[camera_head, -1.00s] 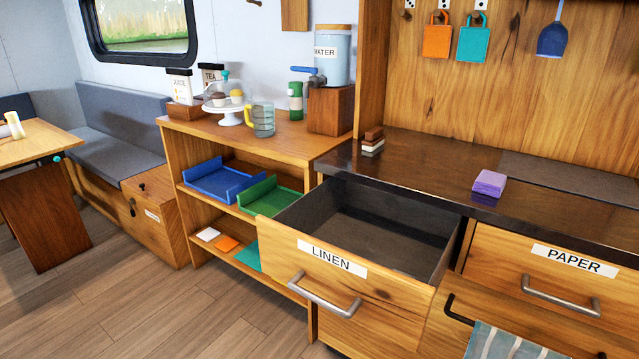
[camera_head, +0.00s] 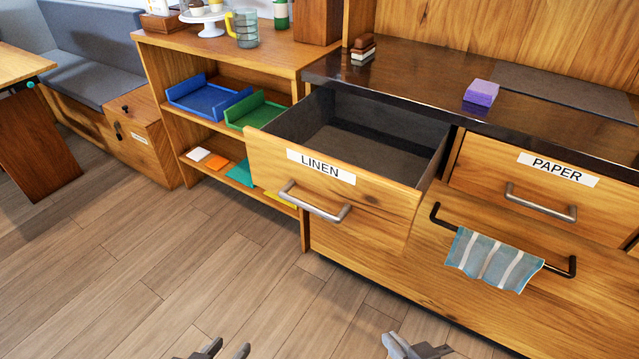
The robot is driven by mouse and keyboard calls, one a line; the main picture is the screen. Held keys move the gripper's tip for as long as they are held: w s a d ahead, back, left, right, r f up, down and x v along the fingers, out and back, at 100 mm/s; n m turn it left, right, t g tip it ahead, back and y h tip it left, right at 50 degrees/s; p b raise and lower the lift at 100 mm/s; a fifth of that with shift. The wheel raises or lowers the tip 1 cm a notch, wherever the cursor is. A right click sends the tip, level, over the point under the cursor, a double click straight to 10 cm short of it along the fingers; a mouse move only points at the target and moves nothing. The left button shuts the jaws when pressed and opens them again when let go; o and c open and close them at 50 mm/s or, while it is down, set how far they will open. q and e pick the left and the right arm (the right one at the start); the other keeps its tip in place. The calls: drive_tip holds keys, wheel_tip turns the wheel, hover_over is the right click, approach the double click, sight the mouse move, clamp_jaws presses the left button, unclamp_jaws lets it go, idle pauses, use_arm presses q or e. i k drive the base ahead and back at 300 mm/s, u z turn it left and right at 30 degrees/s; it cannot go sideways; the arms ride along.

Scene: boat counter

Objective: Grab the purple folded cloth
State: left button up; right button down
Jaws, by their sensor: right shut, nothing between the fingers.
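The purple folded cloth (camera_head: 481,92) lies as a small thick stack on the dark counter (camera_head: 410,80), behind and between the open LINEN drawer and the PAPER drawer. My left gripper (camera_head: 226,350) shows only in part at the bottom edge, over the floor; I cannot tell whether it is open or shut. My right gripper (camera_head: 418,349) is also cut off at the bottom edge, shut and empty. Both are far from the cloth, low in front of the cabinet.
The LINEN drawer (camera_head: 335,190) is pulled out and looks empty. The PAPER drawer (camera_head: 545,185) is closed. A striped towel (camera_head: 492,258) hangs on a black bar below it. Brown and white blocks (camera_head: 362,50) stand on the counter's left. A shelf (camera_head: 165,85) holds blue and green trays.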

sight(482, 93)
drive_tip(key=u, duration=3.15)
drive_tip(key=k, duration=2.05)
drive_tip(key=z, duration=0.05)
